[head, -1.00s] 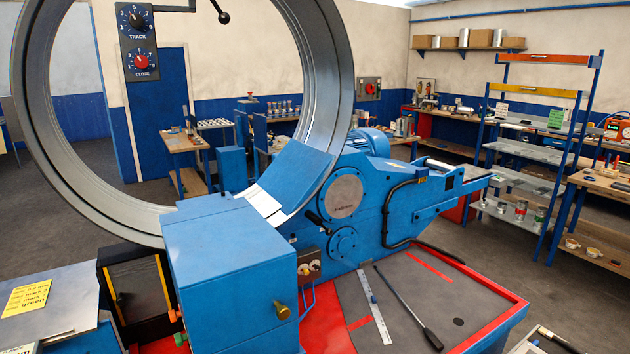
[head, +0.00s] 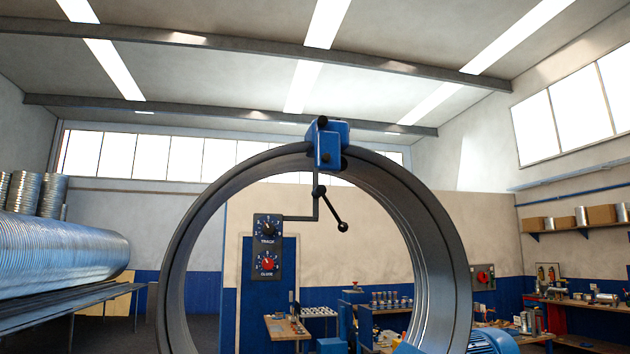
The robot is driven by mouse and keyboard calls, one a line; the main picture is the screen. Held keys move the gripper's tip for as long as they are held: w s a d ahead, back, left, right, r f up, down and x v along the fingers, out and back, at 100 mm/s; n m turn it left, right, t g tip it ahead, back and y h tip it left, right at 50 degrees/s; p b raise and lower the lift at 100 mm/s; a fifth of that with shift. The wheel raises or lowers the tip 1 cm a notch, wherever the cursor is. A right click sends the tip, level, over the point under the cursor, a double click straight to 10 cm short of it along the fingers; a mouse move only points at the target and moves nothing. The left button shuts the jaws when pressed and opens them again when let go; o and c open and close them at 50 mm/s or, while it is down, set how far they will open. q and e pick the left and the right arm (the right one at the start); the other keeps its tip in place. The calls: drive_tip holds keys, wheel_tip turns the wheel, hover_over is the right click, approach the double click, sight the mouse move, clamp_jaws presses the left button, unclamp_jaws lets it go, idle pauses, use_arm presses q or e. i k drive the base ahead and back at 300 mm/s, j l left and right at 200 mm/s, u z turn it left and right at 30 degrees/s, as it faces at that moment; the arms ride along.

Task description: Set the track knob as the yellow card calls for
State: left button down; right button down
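The track knob (head: 268,229) is a small black dial on the upper part of a dark control panel (head: 259,247), seen through the big metal ring. Its pointer is too small to read. Below it on the same panel is a red knob (head: 268,264) labelled CLOSE. The yellow card is not in view now. Neither of my grippers is in view.
The large ring (head: 449,240) stands upright in front, with a blue clamp block (head: 329,146) at its top. A lever with a black ball (head: 343,227) hangs inside it. A long spiral duct (head: 60,255) lies on a rack at the left.

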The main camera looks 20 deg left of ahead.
sight(269, 230)
drive_tip(key=u, duration=0.5)
drive_tip(key=i+j+u, duration=0.2)
drive_tip(key=u, duration=0.15)
drive_tip(key=i+j+u, duration=0.15)
drive_tip(key=i+u, duration=0.2)
drive_tip(key=i+j+u, duration=0.1)
drive_tip(key=i+u, duration=0.25)
drive_tip(key=k+z, duration=0.1)
drive_tip(key=z, duration=1.05)
